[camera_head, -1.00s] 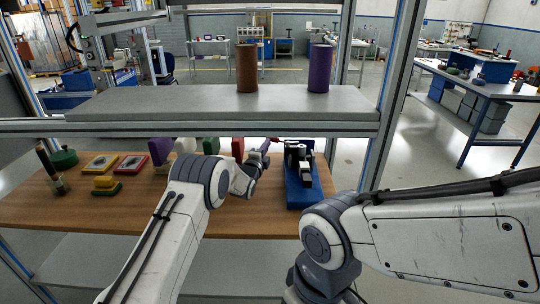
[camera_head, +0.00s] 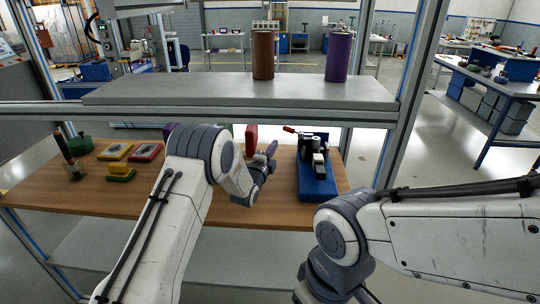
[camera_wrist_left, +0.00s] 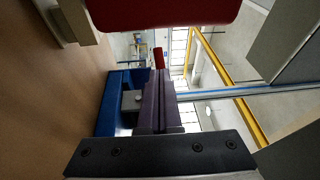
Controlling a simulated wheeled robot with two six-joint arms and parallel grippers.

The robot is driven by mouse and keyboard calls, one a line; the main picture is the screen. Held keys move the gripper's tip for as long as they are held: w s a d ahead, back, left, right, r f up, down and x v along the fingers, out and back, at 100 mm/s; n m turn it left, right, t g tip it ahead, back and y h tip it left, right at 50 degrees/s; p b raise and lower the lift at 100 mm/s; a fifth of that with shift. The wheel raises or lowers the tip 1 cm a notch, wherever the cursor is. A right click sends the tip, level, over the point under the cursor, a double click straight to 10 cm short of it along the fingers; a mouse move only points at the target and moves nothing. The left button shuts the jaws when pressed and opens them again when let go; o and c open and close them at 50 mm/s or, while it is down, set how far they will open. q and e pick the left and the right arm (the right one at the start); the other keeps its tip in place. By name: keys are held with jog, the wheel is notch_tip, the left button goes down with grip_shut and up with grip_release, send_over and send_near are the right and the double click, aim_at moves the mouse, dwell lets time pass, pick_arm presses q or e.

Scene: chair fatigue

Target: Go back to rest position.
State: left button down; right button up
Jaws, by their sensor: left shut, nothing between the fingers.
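My left gripper (camera_head: 268,156) is shut and empty above the wooden table, left of a blue fixture (camera_head: 318,188) with a dark clamp on it. In the left wrist view its dark fingers (camera_wrist_left: 154,100) lie together, with the blue fixture (camera_wrist_left: 113,100) beyond them. The fixture's red lever (camera_head: 290,129) points left; there is a visible gap between it and the fingers in the head view. My right arm comes in from the right and bends down at the lower edge; its gripper is out of the picture.
A grey shelf (camera_head: 200,90) carries a brown cylinder (camera_head: 263,55) and a purple cylinder (camera_head: 338,57). A red block (camera_head: 251,139) stands close behind the left gripper. Several coloured blocks and a green round piece (camera_head: 80,145) are on the table (camera_head: 60,205)'s left part.

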pick_arm(q)
jog(key=s+d+r+n+g, duration=0.1)
jog(key=s+d+n+g, duration=0.15)
jog(key=s, duration=0.55)
jog(key=s+d+n+g+y, duration=0.1)
jog(key=s+d+n+g, duration=0.2)
jog(key=s, duration=0.4)
jog(key=s+d+r+n+g, duration=0.15)
jog(key=s+g, duration=0.25)
jog(key=s, duration=0.4)
jog(key=s+a+n+g+y, duration=0.1)
jog(key=s+a+n+g, duration=0.2)
jog(key=s, duration=1.2)
jog(key=s+a+f+n+g+y, duration=0.1)
jog(key=s+a+n+g+y, duration=0.1)
jog(key=s, duration=1.3)
jog(key=a+n+g, duration=0.1)
jog(key=a+g, duration=0.1)
jog(key=g, duration=0.1)
jog(key=shift+s+a+f+n, duration=0.15)
jog(key=shift+s+a+n, duration=0.15)
jog(key=shift+s+n, duration=0.1)
jog(key=shift+g, duration=0.25)
